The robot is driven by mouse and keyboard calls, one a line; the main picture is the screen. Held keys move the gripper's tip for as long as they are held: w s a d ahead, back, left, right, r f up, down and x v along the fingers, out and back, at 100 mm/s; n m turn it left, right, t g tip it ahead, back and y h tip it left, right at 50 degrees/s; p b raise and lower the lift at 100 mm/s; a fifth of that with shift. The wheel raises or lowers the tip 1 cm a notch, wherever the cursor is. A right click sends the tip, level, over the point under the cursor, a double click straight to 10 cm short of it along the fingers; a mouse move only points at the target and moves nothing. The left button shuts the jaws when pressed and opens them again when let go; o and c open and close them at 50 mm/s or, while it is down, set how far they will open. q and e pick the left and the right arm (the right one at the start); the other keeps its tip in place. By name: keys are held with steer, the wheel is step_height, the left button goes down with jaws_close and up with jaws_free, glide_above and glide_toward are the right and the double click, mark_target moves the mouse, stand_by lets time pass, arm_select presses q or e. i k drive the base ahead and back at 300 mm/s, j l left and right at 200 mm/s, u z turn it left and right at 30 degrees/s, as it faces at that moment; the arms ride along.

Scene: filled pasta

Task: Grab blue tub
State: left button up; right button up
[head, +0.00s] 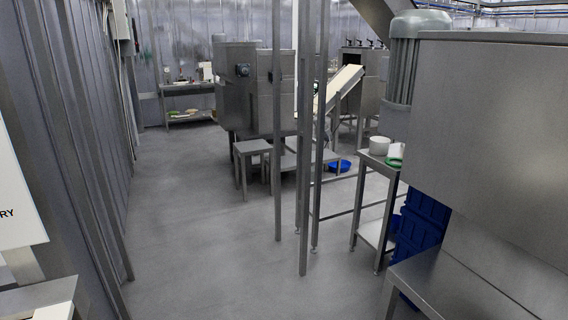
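Neither of my grippers shows in the head view.
Steel posts (304,150) stand ahead. A steel table (372,160) holds white containers and a green ring. Stacked blue crates (424,218) stand beside a large steel machine (490,130) on the right. A low steel stool (252,148) stands further off. The grey floor (200,230) is clear at centre left.

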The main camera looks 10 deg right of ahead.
mark_target(395, 224)
steer(key=i+z, duration=0.1)
steer(key=i, duration=0.5)
steer(key=i+j+z, duration=0.15)
steer(key=i, duration=0.45)
steer(key=i+j+z, duration=0.1)
steer(key=i, duration=0.45)
steer(key=i+j+z, duration=0.3)
steer(key=i+z, duration=0.2)
steer(key=i+j+z, duration=1)
steer(key=j, duration=0.15)
steer(key=k+l, duration=0.05)
steer(key=k, duration=0.05)
